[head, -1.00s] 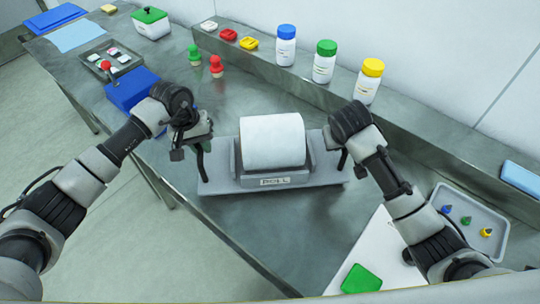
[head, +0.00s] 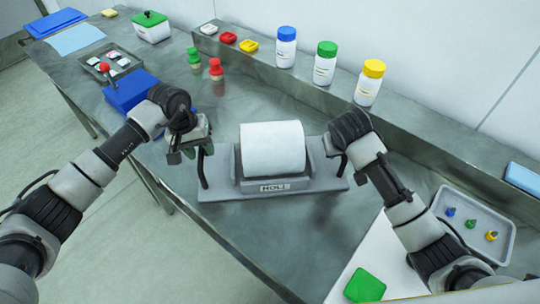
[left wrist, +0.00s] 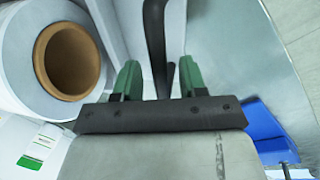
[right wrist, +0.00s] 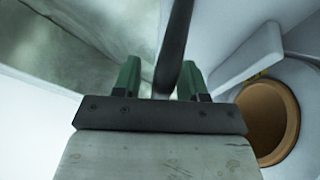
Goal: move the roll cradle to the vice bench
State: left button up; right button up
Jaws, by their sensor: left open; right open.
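The roll cradle (head: 220,189) is a grey tray with an upright dark handle at each end, on the steel bench (head: 262,225). It carries a white roll (head: 272,149), whose brown core shows in the left wrist view (left wrist: 70,60). My left gripper (head: 203,146) is open at the left handle (head: 203,170). In the left wrist view the handle (left wrist: 155,45) stands between its green fingers (left wrist: 159,80). My right gripper (head: 338,150) is open at the right handle, which stands between its fingers (right wrist: 161,80) in the right wrist view. I cannot identify a vice bench.
Blue-, green- and yellow-capped bottles (head: 325,64) stand on the back ledge. A tray of small coloured pieces (head: 473,226) and a green pad (head: 364,285) lie right.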

jog(key=shift+r, duration=0.15)
pick_arm(q)
notch_tip(320, 180, up, 11)
jog(key=a, duration=0.2)
jog(key=shift+f, duration=0.15)
pick_arm(e)
jog(key=v, duration=1.2)
pick_arm(q)
jog(key=shift+s+a+f, duration=0.1)
jog(key=shift+s, duration=0.1)
pick_arm(e)
jog(key=shift+s+a+f, duration=0.1)
jog(key=shift+a+f, duration=0.05)
jog(key=shift+f, duration=0.05)
